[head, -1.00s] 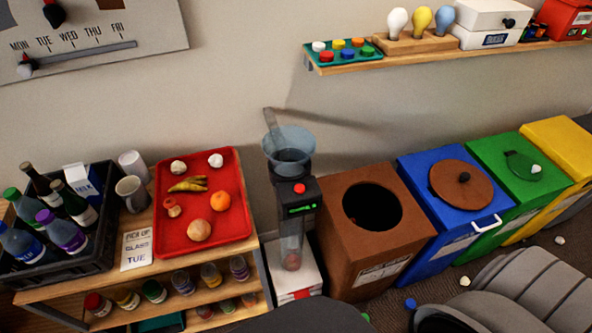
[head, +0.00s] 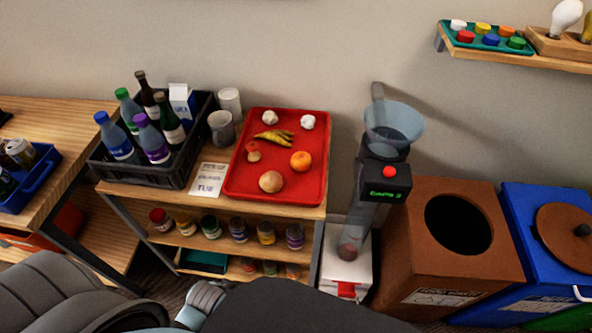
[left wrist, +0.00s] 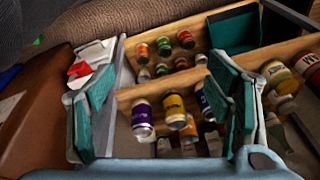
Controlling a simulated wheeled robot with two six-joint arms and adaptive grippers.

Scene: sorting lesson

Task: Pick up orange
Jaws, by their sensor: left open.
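The orange (head: 301,161) lies on the right side of a red tray (head: 300,187), on top of a wooden shelf unit. My left gripper (left wrist: 163,85) is open and empty in the left wrist view, facing the jars on the lower shelves. The orange does not show in that view. My left gripper's fingers are not seen in the head view, and my right gripper is in neither view.
A black crate of bottles (head: 112,172), two mugs (head: 221,128) and a card (head: 208,180) stand left of the tray. A funnel device (head: 394,124) rises close on the right, beside a brown bin (head: 410,245). Jars (head: 239,230) fill the shelves below.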

